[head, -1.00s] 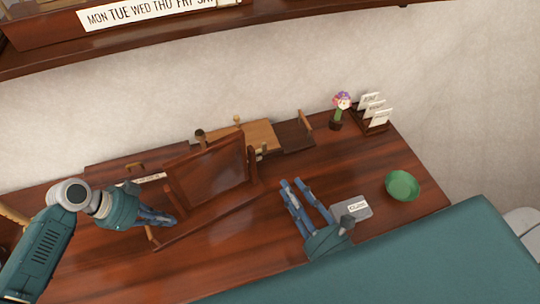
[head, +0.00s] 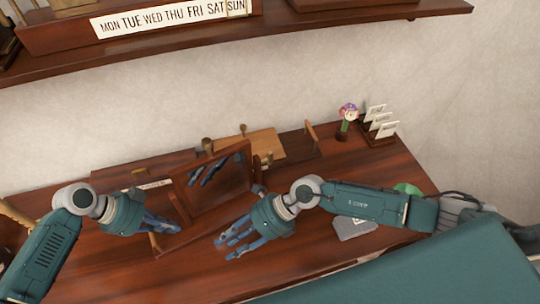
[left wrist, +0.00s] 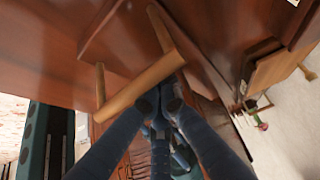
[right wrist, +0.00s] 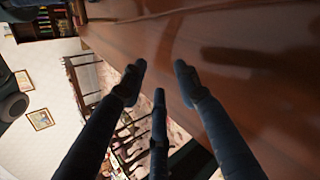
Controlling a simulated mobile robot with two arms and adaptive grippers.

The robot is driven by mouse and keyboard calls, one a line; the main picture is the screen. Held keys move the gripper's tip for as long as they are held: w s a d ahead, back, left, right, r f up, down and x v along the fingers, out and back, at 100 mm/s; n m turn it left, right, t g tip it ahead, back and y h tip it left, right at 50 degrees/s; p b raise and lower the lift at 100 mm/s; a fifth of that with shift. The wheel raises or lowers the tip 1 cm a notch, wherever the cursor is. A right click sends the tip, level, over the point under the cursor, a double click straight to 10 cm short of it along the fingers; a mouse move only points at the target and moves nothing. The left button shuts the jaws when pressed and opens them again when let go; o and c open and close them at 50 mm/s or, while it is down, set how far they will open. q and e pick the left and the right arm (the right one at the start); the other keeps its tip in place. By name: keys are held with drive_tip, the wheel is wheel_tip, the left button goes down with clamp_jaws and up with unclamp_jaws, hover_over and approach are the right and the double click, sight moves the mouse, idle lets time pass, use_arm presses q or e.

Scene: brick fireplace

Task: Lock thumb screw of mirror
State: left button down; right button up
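The mirror (head: 222,186) has a dark wooden frame and stands tilted back on its wooden stand on the desk; its glass reflects blue fingers. My left gripper (head: 172,226) is at the stand's lower left. In the left wrist view its fingertips (left wrist: 160,98) are close together beside a wooden bar of the stand (left wrist: 140,86); whether they pinch it is unclear. My right gripper (head: 232,247) is open and empty in front of the mirror, fingers pointing left. The right wrist view shows its fingertips (right wrist: 157,77) spread over bare desk. I cannot make out the thumb screw clearly.
The wooden desk (head: 125,262) is clear in front of the mirror. Behind stand wooden boxes (head: 250,143), a flower ornament (head: 345,122) and a card holder (head: 378,132).

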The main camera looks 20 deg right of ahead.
drive_tip(key=d+g+h, duration=0.1)
drive_tip(key=d, duration=0.1)
drive_tip(key=d+r+g+h, duration=0.1)
drive_tip(key=d+h, duration=0.1)
drive_tip(key=d, duration=0.1)
drive_tip(key=d+r+g+h, duration=0.1)
drive_tip(key=d+g, duration=0.1)
drive_tip(key=d, duration=0.1)
drive_tip(key=shift+s+d+h, duration=0.15)
drive_tip(key=shift+s+h, duration=0.15)
drive_tip(key=shift+s, duration=0.05)
drive_tip(key=d+r+m+g+h, duration=0.1)
drive_tip(key=d+r+g+h, duration=0.2)
drive_tip(key=d, duration=0.4)
wheel_tip(320, 180, up, 18)
drive_tip(key=m+t+h, duration=0.2)
drive_tip(key=m+t, duration=0.1)
drive_tip(key=t, duration=0.4)
hover_over(270, 152)
drive_tip(key=shift+s, duration=0.25)
drive_tip(key=shift+w+m, duration=0.15)
drive_tip(key=shift+m, duration=0.15)
wheel_tip(270, 152, down, 11)
drive_tip(key=shift+f, duration=0.2)
drive_tip(key=shift+c, duration=0.5)
clamp_jaws()
